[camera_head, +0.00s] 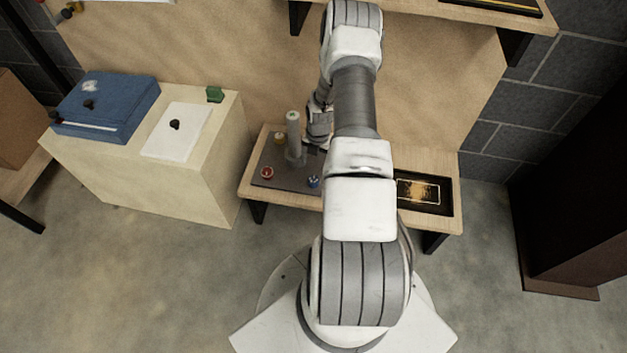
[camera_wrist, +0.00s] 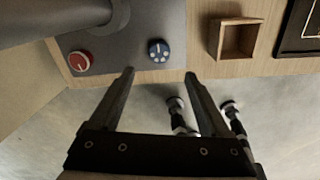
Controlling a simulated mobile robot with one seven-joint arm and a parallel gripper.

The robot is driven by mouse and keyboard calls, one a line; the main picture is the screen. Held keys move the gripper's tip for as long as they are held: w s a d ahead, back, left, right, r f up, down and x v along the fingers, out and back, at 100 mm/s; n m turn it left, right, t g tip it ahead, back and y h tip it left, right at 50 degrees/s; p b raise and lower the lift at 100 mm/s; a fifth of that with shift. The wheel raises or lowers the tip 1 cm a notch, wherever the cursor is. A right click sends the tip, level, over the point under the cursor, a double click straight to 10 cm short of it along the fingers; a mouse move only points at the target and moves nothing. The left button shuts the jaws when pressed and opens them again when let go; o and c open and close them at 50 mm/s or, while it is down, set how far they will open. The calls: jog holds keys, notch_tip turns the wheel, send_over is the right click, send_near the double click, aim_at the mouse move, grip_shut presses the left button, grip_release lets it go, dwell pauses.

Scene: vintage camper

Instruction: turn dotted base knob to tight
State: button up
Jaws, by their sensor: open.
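A blue knob (camera_head: 313,182) sits near the front edge of a dark grey base plate (camera_head: 270,178) on a low wooden table. In the wrist view, the blue knob (camera_wrist: 158,50) shows white marks around its top and a white line. Which marking the task means by "dotted" is not certain. My gripper (camera_wrist: 160,75) is open and empty, its two fingertips apart and pointing towards the blue knob, which appears just beyond the gap between them. I cannot tell the height between them. In the head view my arm largely hides the gripper.
A red knob (camera_wrist: 80,61) with a white line and a yellow knob (camera_head: 279,138) are on the same plate. A grey upright post (camera_head: 293,132) rises from it. An open wooden box (camera_wrist: 220,42) and a black framed tray (camera_head: 447,198) are to the right. A cream cabinet (camera_head: 205,170) stands left.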

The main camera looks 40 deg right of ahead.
aim_at(314, 179)
jog(key=f+b, duration=0.1)
jog(key=f, duration=0.2)
jog(key=f+b, duration=0.1)
jog(key=f, duration=0.3)
jog(key=f+b, duration=0.1)
jog(key=f, duration=0.2)
jog(key=shift+w+a+f, duration=0.15)
jog(key=shift+w+f, duration=0.1)
grip_shut()
